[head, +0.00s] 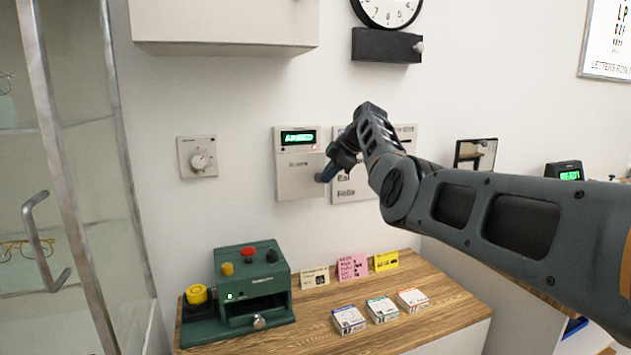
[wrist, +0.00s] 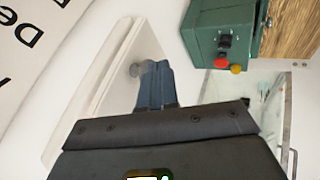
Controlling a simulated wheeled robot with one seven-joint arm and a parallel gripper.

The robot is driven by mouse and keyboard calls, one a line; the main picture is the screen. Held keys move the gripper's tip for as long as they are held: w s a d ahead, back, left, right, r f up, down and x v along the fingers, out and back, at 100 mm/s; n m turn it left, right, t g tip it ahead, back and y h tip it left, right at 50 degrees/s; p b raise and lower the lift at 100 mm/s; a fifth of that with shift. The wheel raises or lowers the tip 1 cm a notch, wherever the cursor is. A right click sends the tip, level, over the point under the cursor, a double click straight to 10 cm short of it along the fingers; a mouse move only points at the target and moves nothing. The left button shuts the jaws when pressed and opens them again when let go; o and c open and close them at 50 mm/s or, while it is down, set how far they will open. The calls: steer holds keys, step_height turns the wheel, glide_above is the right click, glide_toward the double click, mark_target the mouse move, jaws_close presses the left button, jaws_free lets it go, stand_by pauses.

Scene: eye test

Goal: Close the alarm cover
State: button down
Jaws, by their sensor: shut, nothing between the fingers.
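The alarm panel (head: 285,136) is a cream box on the white wall with a lit green display at its top. Its cover (head: 298,180) is a plain cream plate over the lower part and looks flat against the panel; no keys show.
A dial (head: 199,158) is on the wall to the left, and a lettered sign (head: 350,190) is right of the panel, partly behind my arm. Below, a wooden counter (head: 330,295) holds a green machine (head: 240,270), small boxes and cards. A wall cabinet (head: 220,22) hangs above.

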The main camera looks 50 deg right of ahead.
steer(key=shift+w+d+b, duration=0.35)
steer(key=shift+w+d, duration=0.15)
steer(key=shift+d, duration=0.25)
steer(key=shift+d+r, duration=0.15)
steer(key=shift+r, duration=0.05)
steer(key=b+v, duration=0.1)
steer(key=v, duration=0.6)
steer(key=shift+s+r+b, duration=0.15)
steer(key=shift+s+b, duration=0.05)
steer(key=shift+b, duration=0.2)
